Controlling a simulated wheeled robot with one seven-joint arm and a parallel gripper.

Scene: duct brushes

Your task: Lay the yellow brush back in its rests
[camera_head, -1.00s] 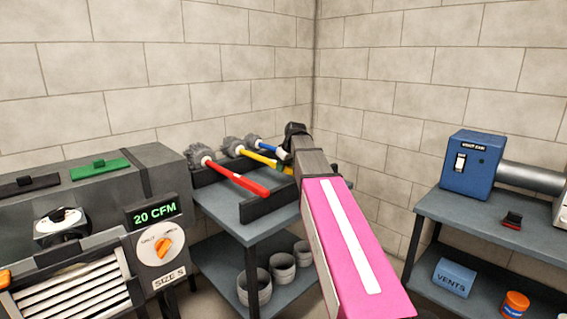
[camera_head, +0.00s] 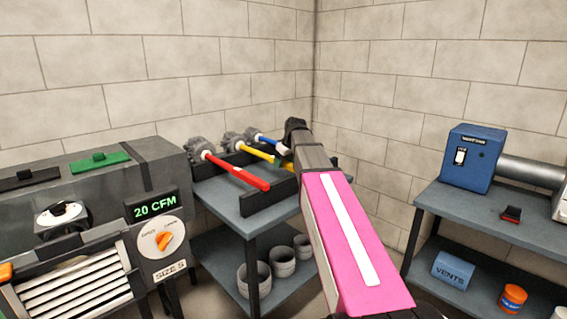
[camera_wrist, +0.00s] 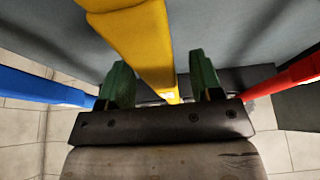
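The yellow brush (camera_head: 258,152) has a grey bristle head and lies between the red brush (camera_head: 238,171) and the blue brush (camera_head: 265,138) over the dark rests (camera_head: 262,197). My gripper (camera_head: 285,152) is over its handle end and partly hides it. I cannot tell whether the handle touches the front rest. In the wrist view, the yellow handle (camera_wrist: 148,48) runs between my two green fingertips (camera_wrist: 161,75), with visible gaps beside it. The gripper looks open around the handle.
The brush table (camera_head: 225,203) has grey rings (camera_head: 254,280) on its lower shelf. A grey machine (camera_head: 105,215) with a dial stands at left. A right-hand bench (camera_head: 500,225) carries a blue switch box (camera_head: 471,160). The red and blue handles flank my gripper closely.

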